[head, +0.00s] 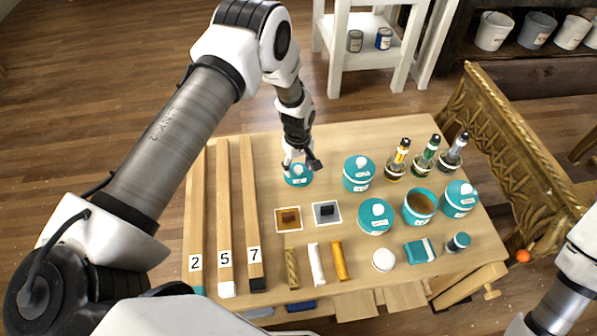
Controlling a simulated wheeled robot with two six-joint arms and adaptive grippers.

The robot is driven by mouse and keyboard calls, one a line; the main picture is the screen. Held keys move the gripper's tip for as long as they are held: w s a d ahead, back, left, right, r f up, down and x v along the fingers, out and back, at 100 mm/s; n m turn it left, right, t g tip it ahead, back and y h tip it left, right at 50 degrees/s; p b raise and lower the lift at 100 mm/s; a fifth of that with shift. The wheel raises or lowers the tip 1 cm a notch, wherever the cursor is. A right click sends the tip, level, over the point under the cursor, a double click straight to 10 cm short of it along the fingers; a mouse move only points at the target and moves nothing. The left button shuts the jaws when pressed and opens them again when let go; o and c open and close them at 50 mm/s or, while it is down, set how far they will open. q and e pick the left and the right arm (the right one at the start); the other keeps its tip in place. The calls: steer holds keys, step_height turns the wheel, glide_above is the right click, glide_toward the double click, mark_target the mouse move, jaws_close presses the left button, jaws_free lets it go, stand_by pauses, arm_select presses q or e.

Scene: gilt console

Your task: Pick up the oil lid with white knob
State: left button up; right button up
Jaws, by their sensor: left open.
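A teal lid with a white knob (298,180) sits at the back left of the table, with small lettering that is too small to read. My left gripper (302,164) is open, pointing down right at this lid; its fingers hide part of the knob, and I cannot tell whether they touch it. An open teal pot with brown contents (419,207) stands to the right. Other teal pots carry white-knobbed lids: one at the back (358,174), one in the middle (375,216) and one at the right (460,198). My right gripper is out of view.
Three bottles (425,157) stand at the back right. Numbered wooden bars (225,215) lie at the left. Two small square plates (327,212), coloured sticks (316,265), a white round piece (384,260) and a teal block (420,252) are nearer the front. A gilt console (510,150) borders the right.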

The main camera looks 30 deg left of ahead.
arm_select(q)
steer(key=shift+s+r, duration=0.1)
steer(key=shift+r, duration=0.05)
jaws_close()
